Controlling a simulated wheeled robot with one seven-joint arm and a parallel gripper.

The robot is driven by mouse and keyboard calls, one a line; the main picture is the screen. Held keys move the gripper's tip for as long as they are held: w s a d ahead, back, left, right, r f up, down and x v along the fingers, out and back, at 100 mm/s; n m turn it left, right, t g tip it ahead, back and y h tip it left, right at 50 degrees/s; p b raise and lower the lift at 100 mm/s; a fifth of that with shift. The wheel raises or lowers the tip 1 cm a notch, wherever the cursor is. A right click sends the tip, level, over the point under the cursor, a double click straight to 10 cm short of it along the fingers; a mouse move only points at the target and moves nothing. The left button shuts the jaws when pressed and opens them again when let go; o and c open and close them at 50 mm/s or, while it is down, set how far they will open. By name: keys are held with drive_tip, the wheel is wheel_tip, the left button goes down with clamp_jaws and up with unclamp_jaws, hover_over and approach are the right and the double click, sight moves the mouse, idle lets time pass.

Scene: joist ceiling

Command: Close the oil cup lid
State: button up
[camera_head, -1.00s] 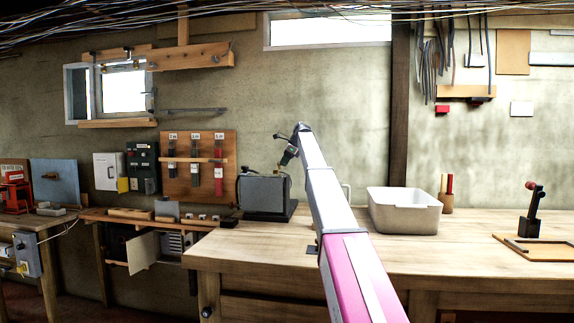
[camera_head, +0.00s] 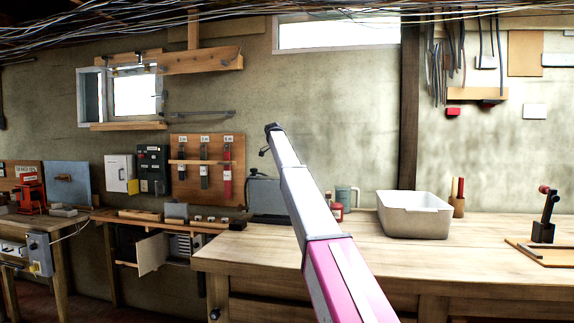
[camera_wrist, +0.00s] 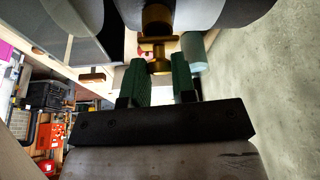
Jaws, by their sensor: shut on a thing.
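In the wrist view, my gripper (camera_wrist: 160,80) has two green-padded fingers on either side of a brass T-shaped piece (camera_wrist: 159,55). This piece looks like part of the oil cup, and its lower end sits between the fingertips. A wider brass body shows above it at the top edge, beside large dark rounded shapes. I cannot make out a separate lid or its angle. In the head view, my arm covers the oil cup and most of my gripper, near the grey machine (camera_head: 268,197) on the bench.
The wooden bench (camera_head: 340,255) has clear room at its front. A white bin (camera_head: 413,215), a grey-green mug (camera_head: 347,197) and a red jar (camera_head: 336,211) stand right of my arm. A black lever stand (camera_head: 545,218) is at the far right. A wall is behind.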

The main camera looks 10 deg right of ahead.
drive_tip(key=shift+a+f+h, duration=0.1)
drive_tip(key=shift+a+h, duration=0.15)
drive_tip(key=shift+h, duration=0.35)
drive_tip(key=shift+f, duration=0.1)
drive_tip(key=shift+s+d+y, duration=0.15)
drive_tip(key=shift+d+y, duration=0.25)
drive_tip(key=shift+y, duration=0.3)
drive_tip(key=shift+s+d+r+t+y, duration=0.15)
drive_tip(key=shift+d+t+y, duration=0.1)
drive_tip(key=shift+y, duration=0.35)
drive_tip(key=shift+w+d+r+t+y, duration=0.1)
drive_tip(key=shift+d+r+t+y, duration=0.1)
drive_tip(key=shift+y, duration=0.4)
drive_tip(key=o, duration=0.9)
